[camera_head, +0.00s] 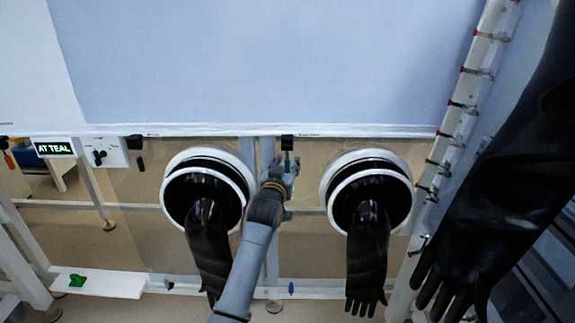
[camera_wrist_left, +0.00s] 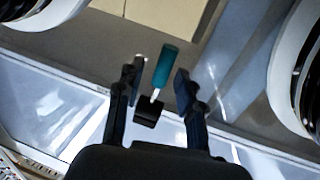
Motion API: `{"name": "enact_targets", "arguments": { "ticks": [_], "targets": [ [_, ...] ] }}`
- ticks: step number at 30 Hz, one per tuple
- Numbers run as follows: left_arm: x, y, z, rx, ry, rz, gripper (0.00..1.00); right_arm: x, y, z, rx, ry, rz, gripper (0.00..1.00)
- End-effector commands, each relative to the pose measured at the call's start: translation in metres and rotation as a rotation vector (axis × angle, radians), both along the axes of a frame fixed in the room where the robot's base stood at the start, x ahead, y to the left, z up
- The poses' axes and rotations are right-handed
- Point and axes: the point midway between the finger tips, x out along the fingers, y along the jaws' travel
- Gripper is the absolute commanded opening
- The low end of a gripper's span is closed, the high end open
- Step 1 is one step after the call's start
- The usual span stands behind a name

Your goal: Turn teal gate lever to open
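The teal gate lever (camera_wrist_left: 165,66) shows in the left wrist view, with a light metal shank running into a black mount (camera_wrist_left: 148,111). My left gripper (camera_wrist_left: 160,74) is open, with one finger on each side of the lever and visible gaps between. In the head view my left gripper (camera_head: 284,170) is at the frame between the two glove ports, just below a black block (camera_head: 287,142). The gripper largely covers the lever there. My right gripper is in neither view.
Glove ports with hanging black gloves flank my left arm, at left (camera_head: 209,250) and right (camera_head: 367,260). A large black glove (camera_head: 510,160) hangs at far right. An "AT TEAL" sign (camera_head: 54,148) and a white switch plate (camera_head: 112,151) are at left. A white shelf (camera_head: 115,285) carries a green item.

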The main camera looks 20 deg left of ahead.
Motion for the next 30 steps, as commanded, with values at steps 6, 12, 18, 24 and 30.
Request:
{"name": "enact_targets", "arguments": {
  "ticks": [6, 12, 18, 24, 30],
  "targets": [
    [0.0119, 0.0013, -0.0001, 0.001, 0.0, 0.0, 0.37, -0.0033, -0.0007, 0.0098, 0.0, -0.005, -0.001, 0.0],
    [0.0124, 0.0014, 0.0003, 0.001, 0.0, 0.0, 0.37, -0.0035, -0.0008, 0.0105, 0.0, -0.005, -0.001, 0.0],
    [0.0122, 0.0013, 0.0001, 0.001, 0.0, 0.0, 0.09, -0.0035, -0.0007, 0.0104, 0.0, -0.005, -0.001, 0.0],
    [0.0121, 0.0013, 0.0001, 0.001, 0.0, 0.0, 0.0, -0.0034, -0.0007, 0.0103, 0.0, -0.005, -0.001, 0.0],
    [0.0129, 0.0012, 0.0, 0.0, 0.002, 0.0, 0.0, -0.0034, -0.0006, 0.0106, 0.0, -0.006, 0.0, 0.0]
  ]
}}
